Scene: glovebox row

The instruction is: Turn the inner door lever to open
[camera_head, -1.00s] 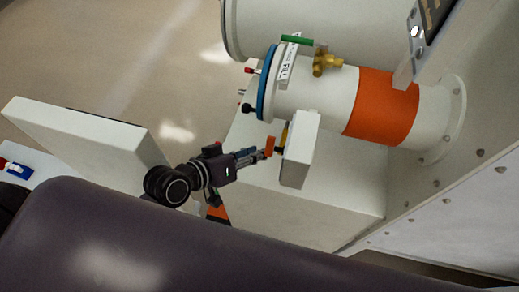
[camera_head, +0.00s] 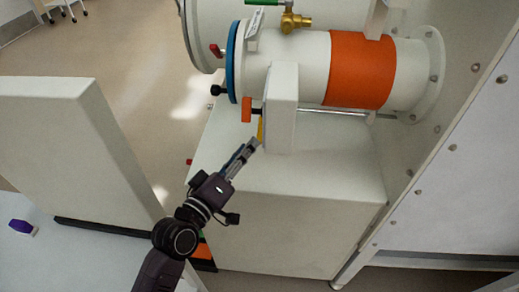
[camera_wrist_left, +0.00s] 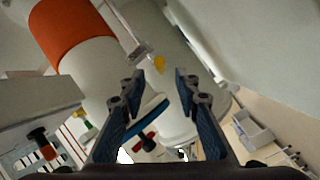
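A small yellow piece (camera_head: 261,128), which looks like a lever grip, sits by the left side of the upright white box (camera_head: 282,108) in front of the antechamber tube. An orange handle (camera_head: 247,110) stands left of the box. I cannot tell for sure which is the inner door lever. My left gripper (camera_head: 249,147) is open and empty, pointing up-right, just below the yellow piece. My right gripper is out of view.
A large white cabinet (camera_head: 290,215) stands below. A white panel (camera_head: 80,140) rises at left, near a purple item (camera_head: 20,226).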

